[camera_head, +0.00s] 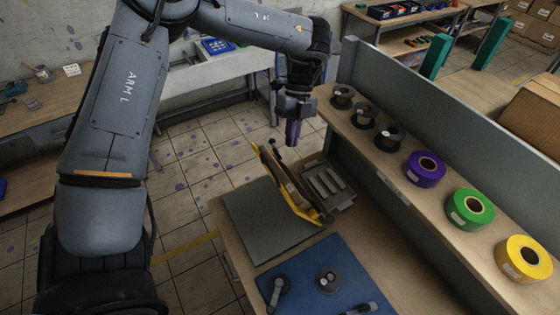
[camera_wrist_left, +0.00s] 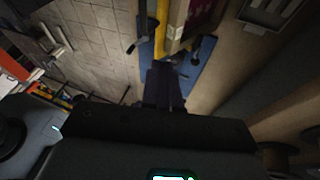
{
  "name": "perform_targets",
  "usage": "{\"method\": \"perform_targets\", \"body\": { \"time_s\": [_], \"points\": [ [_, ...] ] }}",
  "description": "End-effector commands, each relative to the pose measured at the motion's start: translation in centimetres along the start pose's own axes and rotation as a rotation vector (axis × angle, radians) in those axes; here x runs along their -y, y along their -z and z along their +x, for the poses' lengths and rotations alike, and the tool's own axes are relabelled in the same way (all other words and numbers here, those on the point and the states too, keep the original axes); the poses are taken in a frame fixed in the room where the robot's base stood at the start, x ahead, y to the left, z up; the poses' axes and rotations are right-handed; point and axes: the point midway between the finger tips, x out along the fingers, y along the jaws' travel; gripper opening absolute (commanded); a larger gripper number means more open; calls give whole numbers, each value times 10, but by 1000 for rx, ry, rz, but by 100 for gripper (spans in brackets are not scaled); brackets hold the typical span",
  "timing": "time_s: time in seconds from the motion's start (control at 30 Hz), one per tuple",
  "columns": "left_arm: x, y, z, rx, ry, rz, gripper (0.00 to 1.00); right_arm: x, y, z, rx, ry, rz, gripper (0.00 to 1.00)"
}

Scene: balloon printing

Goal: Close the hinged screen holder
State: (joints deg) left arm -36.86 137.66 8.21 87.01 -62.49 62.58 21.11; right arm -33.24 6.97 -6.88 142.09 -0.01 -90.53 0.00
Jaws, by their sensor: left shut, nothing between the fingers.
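The hinged screen holder has a yellow frame (camera_head: 287,187) that stands raised at a steep tilt on the right side of a flat grey-green base plate (camera_head: 262,222). In the left wrist view the frame shows as a yellow bar (camera_wrist_left: 161,28), seen from above. My left gripper (camera_head: 293,141) points down above the frame's upper end, a little to its right. In the left wrist view its fingers (camera_wrist_left: 163,88) are together, with nothing between them. I see no contact with the frame. My right gripper is not in view.
A grey tray (camera_head: 342,202) sits just right of the frame. A blue mat (camera_head: 322,270) with dark tools lies in front. A shelf with dark spools and purple (camera_head: 425,168), green and yellow tape rolls borders the right. The space above the base plate is clear.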

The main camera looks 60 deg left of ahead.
Motion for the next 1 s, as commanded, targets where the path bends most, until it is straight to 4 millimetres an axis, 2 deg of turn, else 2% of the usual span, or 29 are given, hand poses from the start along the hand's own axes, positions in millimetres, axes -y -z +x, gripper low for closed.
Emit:
{"method": "perform_targets", "body": {
  "time_s": [0.2, 0.4, 0.6, 1.0],
  "points": [
    [-1, 0, 40, -4, -3, 1, 0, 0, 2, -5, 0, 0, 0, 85],
    [-14, -4, 61, -4, -1, -1, 0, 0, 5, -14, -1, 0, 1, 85],
    [-21, -8, 73, -1, 1, -1, 0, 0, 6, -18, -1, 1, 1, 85],
    [-22, -8, 76, 0, 0, 0, 0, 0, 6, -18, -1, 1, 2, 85]
  ]
}}
